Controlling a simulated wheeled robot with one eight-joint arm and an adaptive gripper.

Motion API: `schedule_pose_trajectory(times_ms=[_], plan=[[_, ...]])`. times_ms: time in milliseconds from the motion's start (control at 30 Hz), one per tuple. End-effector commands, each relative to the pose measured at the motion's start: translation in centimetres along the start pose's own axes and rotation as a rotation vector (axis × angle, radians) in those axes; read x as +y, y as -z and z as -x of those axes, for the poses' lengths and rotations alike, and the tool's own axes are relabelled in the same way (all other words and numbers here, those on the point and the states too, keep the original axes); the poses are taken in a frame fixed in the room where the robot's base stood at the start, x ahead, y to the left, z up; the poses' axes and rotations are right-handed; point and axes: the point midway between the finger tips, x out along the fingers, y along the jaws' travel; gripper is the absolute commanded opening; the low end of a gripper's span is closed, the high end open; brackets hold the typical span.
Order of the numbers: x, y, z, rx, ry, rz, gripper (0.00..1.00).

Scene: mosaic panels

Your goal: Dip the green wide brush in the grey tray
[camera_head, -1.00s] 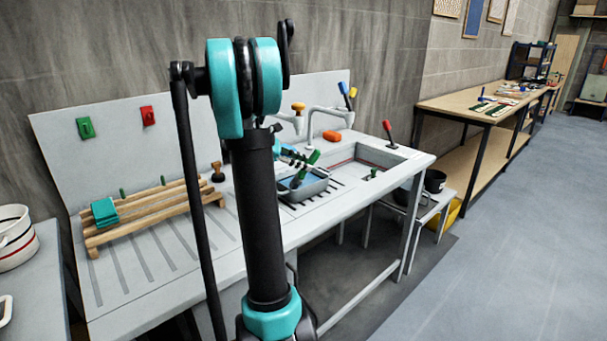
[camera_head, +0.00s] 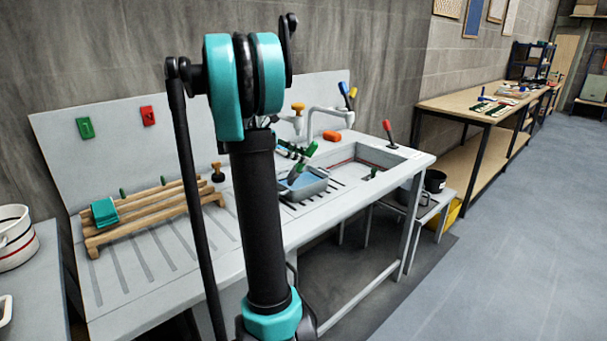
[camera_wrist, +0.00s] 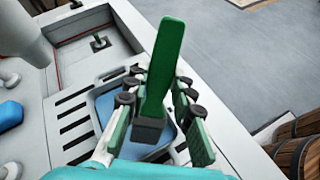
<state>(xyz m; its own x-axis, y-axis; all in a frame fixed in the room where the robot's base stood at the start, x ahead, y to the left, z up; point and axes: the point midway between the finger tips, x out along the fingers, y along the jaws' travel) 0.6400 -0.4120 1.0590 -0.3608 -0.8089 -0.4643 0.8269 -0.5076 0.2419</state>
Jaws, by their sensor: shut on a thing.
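The green wide brush (camera_wrist: 164,62) is held in my gripper (camera_wrist: 156,104), whose fingers close on it from both sides. Its dark grey end (camera_wrist: 147,130) points down over the grey tray (camera_wrist: 96,92), which holds blue liquid (camera_wrist: 108,105). In the head view the brush (camera_head: 305,158) is tilted, with its lower end at the tray (camera_head: 310,189). I cannot tell whether that end touches the liquid. My gripper in the head view (camera_head: 290,151) is partly hidden by my arm.
The tray stands on a slotted drainer beside a sink basin (camera_head: 375,156). A wooden rack (camera_head: 150,215) stands at the left. A red-handled tool (camera_head: 388,133) is at the right.

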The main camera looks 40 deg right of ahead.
Motion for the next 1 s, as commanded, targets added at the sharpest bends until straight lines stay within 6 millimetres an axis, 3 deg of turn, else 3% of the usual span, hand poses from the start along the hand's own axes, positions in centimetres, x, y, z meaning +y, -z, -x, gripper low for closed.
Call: schedule_pose_trajectory(times_ms=[700, 1000], plan=[[1.2, -4.4, 2.4, 0.000, 0.000, 0.000, 0.00], [1.4, -5.0, 2.7, 0.000, 0.000, 0.000, 0.00]])
